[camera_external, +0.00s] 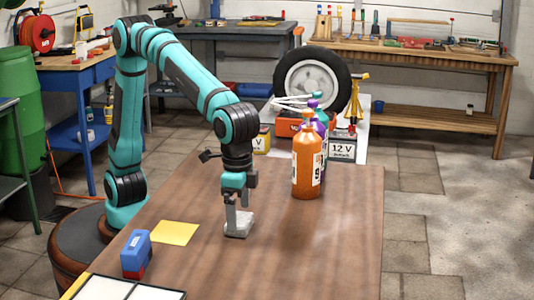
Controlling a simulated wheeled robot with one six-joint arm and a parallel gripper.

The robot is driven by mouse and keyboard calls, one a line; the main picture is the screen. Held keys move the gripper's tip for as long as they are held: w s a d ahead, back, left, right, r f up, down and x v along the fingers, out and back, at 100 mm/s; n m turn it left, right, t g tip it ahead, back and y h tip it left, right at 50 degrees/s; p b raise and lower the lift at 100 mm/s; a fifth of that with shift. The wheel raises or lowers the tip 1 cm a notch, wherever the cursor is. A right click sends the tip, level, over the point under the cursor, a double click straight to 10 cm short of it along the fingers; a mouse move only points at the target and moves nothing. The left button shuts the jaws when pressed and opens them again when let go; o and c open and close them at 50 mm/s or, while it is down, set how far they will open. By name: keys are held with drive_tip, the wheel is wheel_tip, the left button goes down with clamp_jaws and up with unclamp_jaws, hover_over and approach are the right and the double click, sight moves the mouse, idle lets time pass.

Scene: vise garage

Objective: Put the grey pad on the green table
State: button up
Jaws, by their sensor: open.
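A small light-grey block, which looks like the grey pad (238,230), lies on the brown wooden table (330,235). My gripper (238,212) points straight down at it, with its jaws open and its fingers at or just above the block. I cannot tell whether the fingers touch it or stand around it. A dark green table (9,103) is cut off by the left edge of the picture; only a corner of its top and its legs show.
A yellow sheet (174,233), a blue-and-red block (136,254) and a white-panelled tray (120,289) lie left of the gripper. Orange and purple bottles (307,165) stand behind it to the right. A green barrel (17,115) stands by the green table. The brown table's right front is clear.

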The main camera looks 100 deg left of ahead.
sight(239, 219)
wheel_tip(239, 219, up, 10)
drive_tip(key=shift+r, duration=0.25)
drive_tip(key=s+a+r+t+h, duration=0.1)
drive_tip(key=s+a+r+t, duration=0.2)
drive_tip(key=a, duration=0.7)
drive_tip(key=s+a+r+t+h, duration=0.1)
drive_tip(key=a+r+t, duration=0.2)
drive_tip(key=a+r, duration=0.45)
drive_tip(key=s+a+r+t+h, duration=0.1)
drive_tip(key=s+a+r+t, duration=0.15)
drive_tip(key=a, duration=0.95)
drive_tip(key=s+a+r+t+y, duration=0.2)
drive_tip(key=s+a+t, duration=0.7)
drive_tip(key=s+a, duration=0.7)
drive_tip(key=shift+s+a+r+y, duration=0.25)
drive_tip(key=shift+s+y, duration=0.25)
drive_tip(key=shift+s, duration=0.7)
